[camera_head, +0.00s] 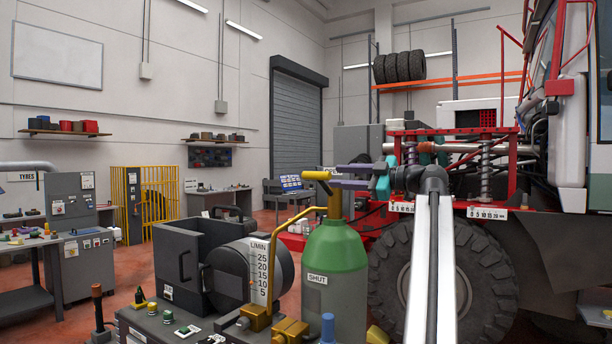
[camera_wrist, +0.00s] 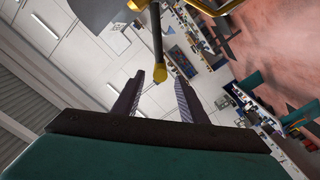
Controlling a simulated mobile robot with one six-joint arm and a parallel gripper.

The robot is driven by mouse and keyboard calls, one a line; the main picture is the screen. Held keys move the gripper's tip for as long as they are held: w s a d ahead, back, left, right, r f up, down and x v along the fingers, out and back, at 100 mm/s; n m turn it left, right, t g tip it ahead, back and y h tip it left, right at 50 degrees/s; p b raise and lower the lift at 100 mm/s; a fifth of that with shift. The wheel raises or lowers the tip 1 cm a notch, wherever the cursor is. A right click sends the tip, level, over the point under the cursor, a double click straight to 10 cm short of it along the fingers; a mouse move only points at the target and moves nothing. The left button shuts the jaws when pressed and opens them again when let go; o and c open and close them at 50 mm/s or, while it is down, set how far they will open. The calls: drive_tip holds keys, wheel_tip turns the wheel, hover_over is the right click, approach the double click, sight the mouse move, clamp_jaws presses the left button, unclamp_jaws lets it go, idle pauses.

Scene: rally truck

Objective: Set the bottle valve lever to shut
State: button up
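The green gas bottle (camera_head: 335,262) stands upright on a workbench, with a yellow valve (camera_head: 334,205) on its neck. A label reading SHUT (camera_head: 317,279) is on its front left. The valve lever (camera_head: 317,175) has a yellow end and a dark rod, and points up and left from the valve top. My gripper (camera_head: 338,176) reaches in from the right, with its fingers level with the lever. In the wrist view my gripper (camera_wrist: 160,78) has its two fingers spread. The lever (camera_wrist: 156,40) hangs from the top with its end near the fingertips; contact cannot be told.
A yellow pipe runs from the valve to a flow gauge (camera_head: 260,272) left of the bottle. A dark box and drum (camera_head: 228,262) stand behind the gauge. The red truck with its big tyre (camera_head: 480,280) is close on the right.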

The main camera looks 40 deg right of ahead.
sight(314, 176)
drive_tip(key=p+x, duration=0.4)
drive_tip(key=x, duration=0.8)
clamp_jaws()
